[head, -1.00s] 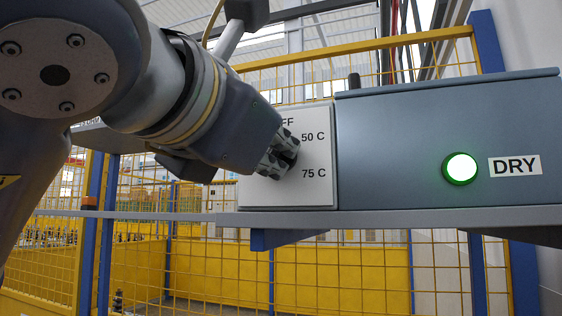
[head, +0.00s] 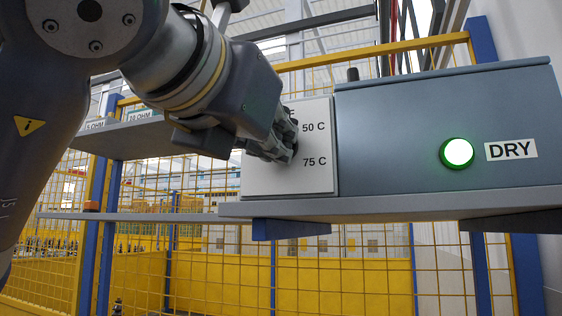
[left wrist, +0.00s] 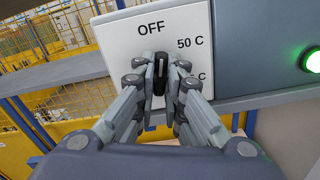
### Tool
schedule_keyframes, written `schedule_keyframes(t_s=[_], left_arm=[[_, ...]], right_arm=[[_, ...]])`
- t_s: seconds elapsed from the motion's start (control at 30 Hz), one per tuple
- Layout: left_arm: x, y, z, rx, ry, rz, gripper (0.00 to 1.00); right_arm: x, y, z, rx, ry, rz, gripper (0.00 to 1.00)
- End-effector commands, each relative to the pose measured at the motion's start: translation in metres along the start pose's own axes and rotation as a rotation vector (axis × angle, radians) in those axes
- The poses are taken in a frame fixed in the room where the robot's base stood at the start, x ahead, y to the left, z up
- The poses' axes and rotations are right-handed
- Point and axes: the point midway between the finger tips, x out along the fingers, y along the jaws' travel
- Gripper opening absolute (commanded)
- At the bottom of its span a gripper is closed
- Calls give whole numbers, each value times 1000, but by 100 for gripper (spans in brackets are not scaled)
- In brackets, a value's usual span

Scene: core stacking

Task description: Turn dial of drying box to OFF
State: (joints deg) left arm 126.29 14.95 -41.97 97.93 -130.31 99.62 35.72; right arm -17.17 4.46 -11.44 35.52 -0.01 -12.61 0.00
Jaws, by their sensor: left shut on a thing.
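The drying box (head: 420,130) is blue-grey, with a white dial panel (head: 318,178) at its left. The panel is marked 50 C and 75 C in the head view. In the left wrist view, OFF is readable at the top of the panel (left wrist: 190,20). My left gripper (head: 288,143) is at the panel, its fingers closed around the black dial. It also shows in the left wrist view (left wrist: 161,82), with the dial (left wrist: 160,68) between the fingertips. The dial's bar looks nearly upright, roughly below OFF; its pointer end is unclear. My right gripper is out of view.
A lit green button (head: 457,153) beside a DRY label (head: 511,150) is on the box front. The box stands on a grey shelf (head: 400,204). Another shelf (head: 150,137) is at the left, with a yellow mesh fence (head: 370,255) around.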

Motion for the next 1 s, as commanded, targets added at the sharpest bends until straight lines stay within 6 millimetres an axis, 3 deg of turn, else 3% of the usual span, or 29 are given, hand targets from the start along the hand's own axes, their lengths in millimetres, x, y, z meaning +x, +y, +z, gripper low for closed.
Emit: schedule_keyframes(t_s=[0.23,0.8,0.83,0.9,1.0], left_arm=[[0,-2,-2,-139,-3,-2,0],[-1,0,-3,-225,-4,2,0],[-1,1,-1,-223,-4,2,17],[-1,1,-1,-221,-4,3,33],[-1,0,-2,-220,-3,2,34]], right_arm=[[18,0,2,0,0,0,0],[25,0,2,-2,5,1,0],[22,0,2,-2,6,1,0],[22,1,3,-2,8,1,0],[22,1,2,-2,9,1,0]])
